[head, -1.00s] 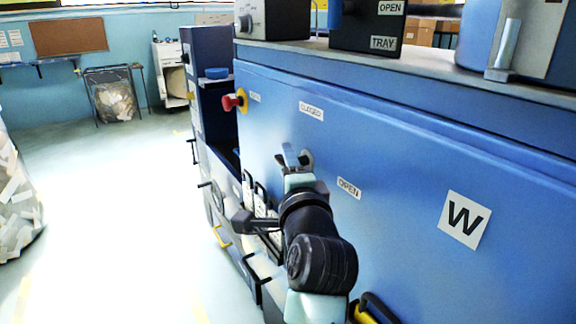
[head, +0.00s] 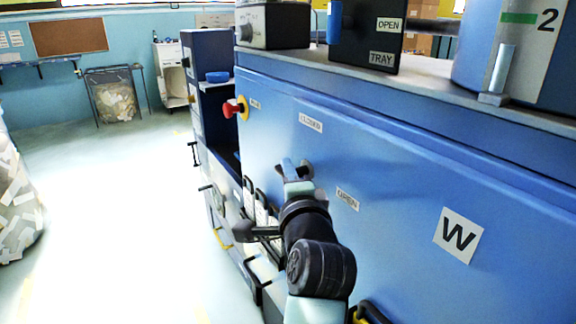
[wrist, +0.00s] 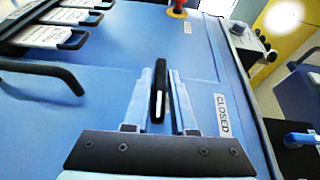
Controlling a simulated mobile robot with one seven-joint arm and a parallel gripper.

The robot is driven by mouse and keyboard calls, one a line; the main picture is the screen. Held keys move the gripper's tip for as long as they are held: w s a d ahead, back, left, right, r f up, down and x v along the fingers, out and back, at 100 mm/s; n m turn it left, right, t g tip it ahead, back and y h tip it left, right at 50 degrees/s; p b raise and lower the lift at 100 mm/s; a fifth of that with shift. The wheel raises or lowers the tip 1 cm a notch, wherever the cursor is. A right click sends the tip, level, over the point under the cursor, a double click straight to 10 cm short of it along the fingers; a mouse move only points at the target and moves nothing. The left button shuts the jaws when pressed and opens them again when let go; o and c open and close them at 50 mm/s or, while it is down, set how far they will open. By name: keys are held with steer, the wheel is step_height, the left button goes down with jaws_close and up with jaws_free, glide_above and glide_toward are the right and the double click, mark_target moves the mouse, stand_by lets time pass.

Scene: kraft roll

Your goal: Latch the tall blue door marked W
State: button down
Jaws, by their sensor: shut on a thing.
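The tall blue door (head: 400,220) fills the right of the head view, with a white W plate (head: 459,235) on it. Its latch has a round pivot (head: 306,170) between a CLOSED label (head: 311,122) above and an OPEN label (head: 347,198) to the lower right. My gripper (head: 289,168) is at the latch, just left of the pivot. In the wrist view its fingers are shut on the dark latch handle (wrist: 160,90), with the CLOSED label (wrist: 222,115) to the right. The fingers hide part of the handle, so its exact angle is hard to tell.
A red knob on a yellow base (head: 236,107) sticks out at the door's far upper edge. Black pull handles (wrist: 45,70) project nearby. Open floor (head: 110,220) lies to the left, beside a bag of paper scraps (head: 18,205).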

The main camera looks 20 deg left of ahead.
steer(key=r+g+h+p, duration=0.1)
steer(key=p, duration=0.4)
steer(key=shift+n, duration=0.3)
steer(key=n+g+h+p, duration=0.1)
steer(key=g+h+p, duration=0.1)
steer(key=p, duration=0.9)
steer(key=shift+g, duration=0.4)
steer(key=g+h+p, duration=0.1)
steer(key=p, duration=0.3)
steer(key=shift+n+g+p, duration=0.3)
steer(key=g+h+p, duration=0.1)
steer(key=h+p, duration=0.1)
steer(key=p, duration=0.1)
steer(key=shift+n+g+p, duration=0.3)
steer(key=shift+p, duration=0.1)
steer(key=shift+f+g+h+p, duration=0.2)
steer(key=shift+g+h+p, duration=0.3)
steer(key=shift+h+p, duration=0.1)
steer(key=shift+f+n+g+h, duration=0.25)
steer(key=shift+n+g+h, duration=0.05)
steer(key=shift+g+h, duration=0.35)
steer(key=shift+f+g+h+b, duration=0.2)
steer(key=shift+g+h+b, duration=0.45)
steer(key=shift+b, duration=0.55)
steer(key=shift+n+g+h+b, duration=0.35)
steer(key=shift+h+b, duration=0.35)
steer(key=shift+b, duration=0.75)
